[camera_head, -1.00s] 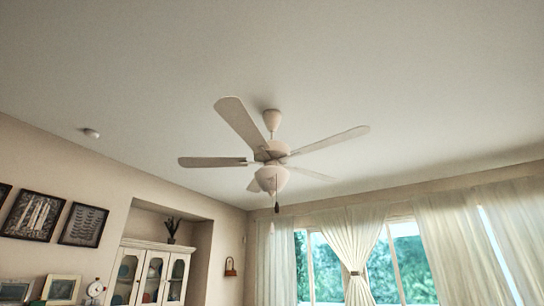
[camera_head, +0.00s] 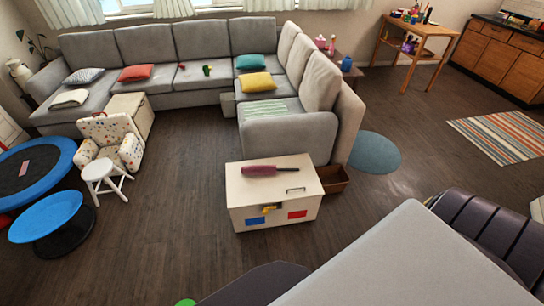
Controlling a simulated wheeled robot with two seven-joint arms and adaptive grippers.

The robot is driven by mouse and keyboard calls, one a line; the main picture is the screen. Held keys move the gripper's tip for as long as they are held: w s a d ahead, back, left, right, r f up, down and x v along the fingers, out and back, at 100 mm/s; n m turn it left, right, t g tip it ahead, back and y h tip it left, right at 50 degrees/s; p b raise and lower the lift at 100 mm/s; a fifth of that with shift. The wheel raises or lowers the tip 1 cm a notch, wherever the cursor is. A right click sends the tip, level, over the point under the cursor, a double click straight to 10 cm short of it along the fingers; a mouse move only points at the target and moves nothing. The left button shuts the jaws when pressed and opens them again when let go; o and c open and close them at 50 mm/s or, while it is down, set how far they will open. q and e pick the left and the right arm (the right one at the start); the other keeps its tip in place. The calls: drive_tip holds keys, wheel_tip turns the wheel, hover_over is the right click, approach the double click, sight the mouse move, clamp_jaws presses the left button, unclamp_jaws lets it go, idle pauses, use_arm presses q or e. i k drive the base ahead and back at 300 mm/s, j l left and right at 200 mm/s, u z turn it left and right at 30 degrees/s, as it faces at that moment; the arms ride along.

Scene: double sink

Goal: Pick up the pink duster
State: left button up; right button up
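A pink duster (camera_head: 262,170) with a dark handle lies on the lid of a white chest (camera_head: 240,190). The pink head is toward the left and the handle points right, lying across the lid. The chest stands on the floor in the middle of the view. Neither of my grippers shows in the head view, and nothing is touching the duster.
A grey corner sofa (camera_head: 285,137) stands behind the chest. A brown box (camera_head: 335,180) sits beside it on the right. A white stool (camera_head: 104,178) and blue round trampoline (camera_head: 38,172) are at left. Dark wooden floor (camera_head: 185,180) is clear left of the chest.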

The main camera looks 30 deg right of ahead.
sight(261, 169)
drive_tip(key=z, duration=0.95)
